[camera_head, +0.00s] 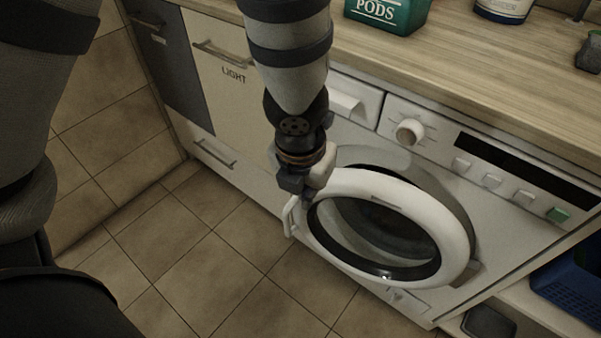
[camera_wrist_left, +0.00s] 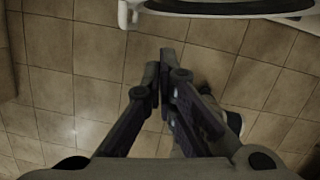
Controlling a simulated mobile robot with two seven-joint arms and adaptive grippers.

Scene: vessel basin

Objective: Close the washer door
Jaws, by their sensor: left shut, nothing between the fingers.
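The washer door (camera_head: 452,205), a white ring around dark glass, stands open, swung out from the washer front (camera_head: 375,150). Its pale handle (camera_head: 289,216) is on the left rim. In the left wrist view the door (camera_wrist_left: 225,8) crosses the top edge, with the handle (camera_wrist_left: 128,14) at upper left. My left gripper (camera_head: 291,184) is beside the door's upper left rim in the head view; contact cannot be told. In the wrist view its fingers (camera_wrist_left: 166,72) are together and empty, over floor tiles, below the door edge. My right gripper is not in view.
A wooden counter (camera_head: 480,75) runs above the washer, with a green pods box (camera_head: 385,14) on it. Drawers and a cabinet (camera_head: 222,90) stand left of the washer. A blue basket (camera_head: 570,285) is at lower right. The tiled floor (camera_head: 205,262) in front is clear.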

